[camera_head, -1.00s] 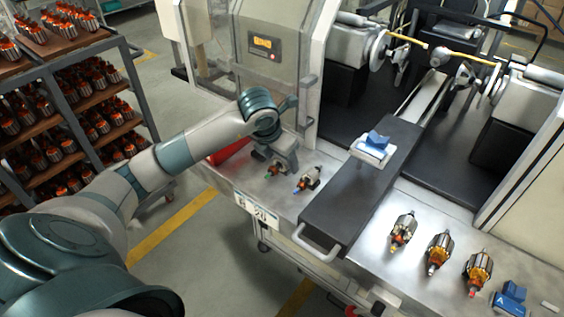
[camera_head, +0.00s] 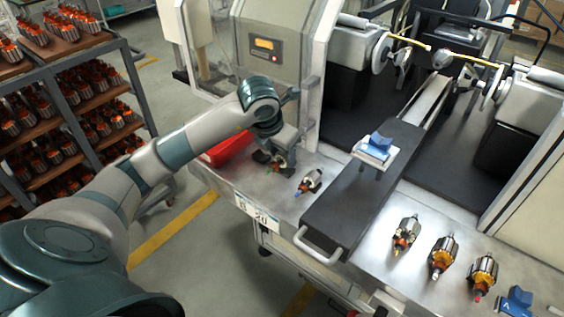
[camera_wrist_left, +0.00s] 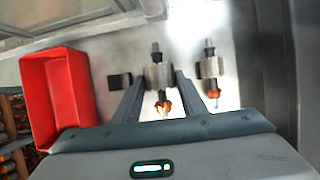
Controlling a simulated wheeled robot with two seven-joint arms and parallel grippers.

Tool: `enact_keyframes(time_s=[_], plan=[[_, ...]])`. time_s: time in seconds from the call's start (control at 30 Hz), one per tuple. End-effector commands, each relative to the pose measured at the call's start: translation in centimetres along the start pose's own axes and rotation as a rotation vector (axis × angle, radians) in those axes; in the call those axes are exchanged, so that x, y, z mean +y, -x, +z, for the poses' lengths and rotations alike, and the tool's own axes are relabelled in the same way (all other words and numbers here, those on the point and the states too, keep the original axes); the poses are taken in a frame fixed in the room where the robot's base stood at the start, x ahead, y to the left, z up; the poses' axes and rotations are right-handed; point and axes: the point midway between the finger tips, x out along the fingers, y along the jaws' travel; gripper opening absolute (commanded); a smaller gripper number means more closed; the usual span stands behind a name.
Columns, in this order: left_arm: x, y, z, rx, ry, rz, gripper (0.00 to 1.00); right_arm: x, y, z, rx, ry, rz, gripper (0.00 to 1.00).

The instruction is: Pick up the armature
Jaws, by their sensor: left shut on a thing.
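My left gripper (camera_head: 279,165) is low over the metal table at the left of the machine. In the left wrist view its two fingers (camera_wrist_left: 160,80) are shut on an armature (camera_wrist_left: 158,73), one on each side of its grey core. The orange end of this armature points toward the wrist. In the head view the gripper mostly hides it. I cannot tell whether it still touches the table. A second armature (camera_head: 309,182) lies just right of the gripper and also shows in the left wrist view (camera_wrist_left: 211,68). My right gripper is not in view.
A red bin (camera_head: 228,148) stands left of the gripper. A dark slide with a handle (camera_head: 318,248) carries a blue-and-white holder (camera_head: 376,148). Three armatures (camera_head: 443,257) and a blue block (camera_head: 515,301) are at the right. A shelf rack (camera_head: 100,75) full of armatures stands left.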

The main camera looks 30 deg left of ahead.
Motion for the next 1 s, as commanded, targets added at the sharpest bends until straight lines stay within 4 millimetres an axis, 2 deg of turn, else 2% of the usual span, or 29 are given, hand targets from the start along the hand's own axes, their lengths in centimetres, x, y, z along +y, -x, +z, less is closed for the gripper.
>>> enact_keyframes(time_s=[0.13,0.37,0.7,1.0], plan=[[-0.2,1.6,0.8,-0.008,-0.001,0.000,0.08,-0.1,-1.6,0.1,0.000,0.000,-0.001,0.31],[-4.4,4.0,2.0,-0.009,-0.003,-0.003,0.08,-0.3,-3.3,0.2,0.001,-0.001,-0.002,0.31],[-8.7,7.2,3.3,-0.006,-0.002,0.001,0.08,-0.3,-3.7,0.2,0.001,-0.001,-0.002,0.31],[-10.8,8.4,3.8,-0.003,0.000,0.000,0.08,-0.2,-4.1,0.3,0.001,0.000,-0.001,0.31]])
